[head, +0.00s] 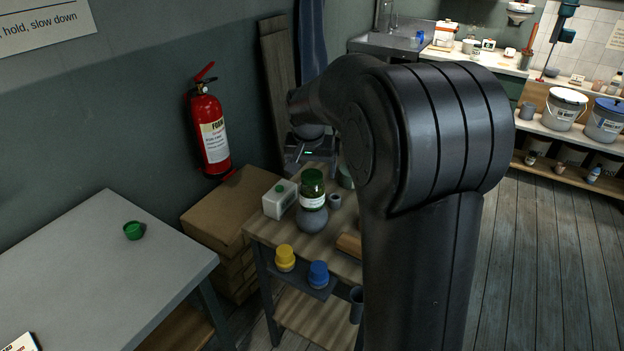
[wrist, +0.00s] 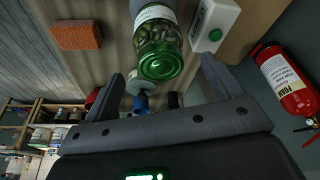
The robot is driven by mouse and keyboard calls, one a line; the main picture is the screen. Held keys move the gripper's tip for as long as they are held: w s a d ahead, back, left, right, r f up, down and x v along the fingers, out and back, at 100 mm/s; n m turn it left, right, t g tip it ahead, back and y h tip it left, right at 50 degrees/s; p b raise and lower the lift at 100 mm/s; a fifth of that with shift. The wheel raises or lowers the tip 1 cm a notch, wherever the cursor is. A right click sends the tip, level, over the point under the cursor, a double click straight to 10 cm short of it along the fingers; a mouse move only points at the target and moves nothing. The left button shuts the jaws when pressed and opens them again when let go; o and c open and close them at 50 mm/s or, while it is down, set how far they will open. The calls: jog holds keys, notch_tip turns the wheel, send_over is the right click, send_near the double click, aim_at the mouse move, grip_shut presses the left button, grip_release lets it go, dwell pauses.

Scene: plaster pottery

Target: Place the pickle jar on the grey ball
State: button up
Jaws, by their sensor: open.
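The pickle jar (head: 313,191), glass with a green lid and a pale label, stands upright on top of the grey ball (head: 312,220) on the small wooden bench. In the wrist view the jar (wrist: 157,38) has its green lid towards me; a grey patch of the ball (wrist: 150,5) shows beyond it. My gripper (head: 311,158) is behind and above the jar in the head view. In the wrist view its two fingers (wrist: 162,70) are spread wide, with the lid in the gap between their tips and no visible contact. It is open and empty.
A white canister with a green cap (head: 279,199) stands close left of the jar, and a small grey cup (head: 335,201) close right. An orange sponge (wrist: 77,36) lies on the bench. Yellow (head: 285,258) and blue (head: 318,274) jars sit on a front ledge. A fire extinguisher (head: 210,130) hangs behind.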

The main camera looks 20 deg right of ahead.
aim_at(310, 190)
jog(key=s+a+r+n+t, duration=0.1)
jog(key=s+r, duration=0.4)
jog(key=s, duration=0.4)
jog(key=s+a+r+n, duration=0.1)
jog(key=s+r, duration=0.4)
jog(key=s, duration=0.3)
jog(key=s+f+n+t+y, duration=0.1)
jog(key=s+f, duration=0.3)
jog(key=s, duration=1)
jog(key=shift+s+a+f+n, duration=0.15)
jog(key=shift+s+a+n, duration=0.25)
jog(key=shift+n, duration=0.4)
